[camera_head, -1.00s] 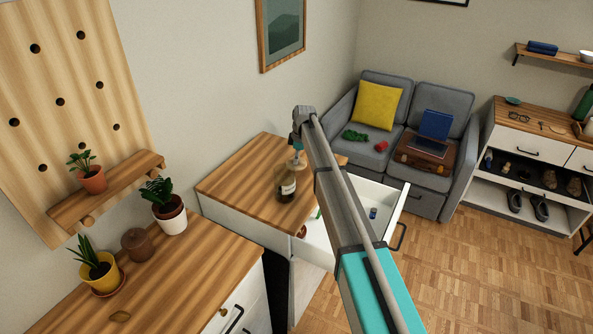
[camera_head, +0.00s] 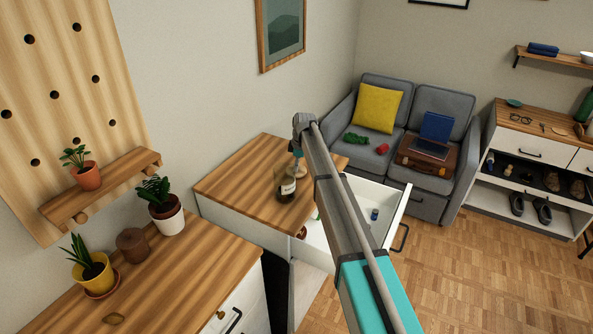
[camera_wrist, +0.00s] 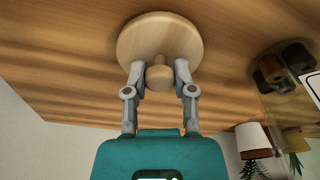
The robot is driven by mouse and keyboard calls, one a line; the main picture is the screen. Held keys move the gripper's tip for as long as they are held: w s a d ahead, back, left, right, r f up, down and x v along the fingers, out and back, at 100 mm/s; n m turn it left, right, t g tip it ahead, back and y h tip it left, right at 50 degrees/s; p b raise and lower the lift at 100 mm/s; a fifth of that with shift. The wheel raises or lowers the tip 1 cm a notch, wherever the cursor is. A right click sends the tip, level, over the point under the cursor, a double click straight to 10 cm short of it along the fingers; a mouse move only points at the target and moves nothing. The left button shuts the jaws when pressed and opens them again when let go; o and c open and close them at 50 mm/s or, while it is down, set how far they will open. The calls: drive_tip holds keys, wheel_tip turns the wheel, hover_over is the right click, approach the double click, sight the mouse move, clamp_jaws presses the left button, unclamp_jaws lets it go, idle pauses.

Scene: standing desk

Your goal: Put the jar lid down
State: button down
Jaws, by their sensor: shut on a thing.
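The jar lid (camera_wrist: 160,40) is a round pale wooden disc with a knob, seen close in the wrist view. My gripper (camera_wrist: 160,76) is shut on its knob. In the head view the lid (camera_head: 301,171) shows just right of the glass jar, partly hidden behind my arm. The jar (camera_head: 286,190) stands open on the wooden desk top (camera_head: 240,178), with dark contents and a white label; part of it also shows at the right of the wrist view (camera_wrist: 270,72). The lid is close over the desk top; I cannot tell whether it touches.
An open white drawer (camera_head: 352,238) with small items juts out below the desk top. A nearer wooden cabinet (camera_head: 190,275) holds a white-potted plant (camera_head: 165,212), a brown pot (camera_head: 132,245) and a yellow-potted plant (camera_head: 92,272). The desk top left of the jar is clear.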

sight(301, 170)
drive_tip(key=shift+f, duration=0.4)
drive_tip(key=shift+c, duration=2.2)
unclamp_jaws()
drive_tip(key=shift+r, duration=0.1)
drive_tip(key=shift+r, duration=0.15)
wheel_tip(301, 170, up, 12)
drive_tip(key=d+p, duration=0.1)
drive_tip(key=p, duration=1)
drive_tip(key=shift+d+p, duration=0.35)
drive_tip(key=shift+p, duration=0.05)
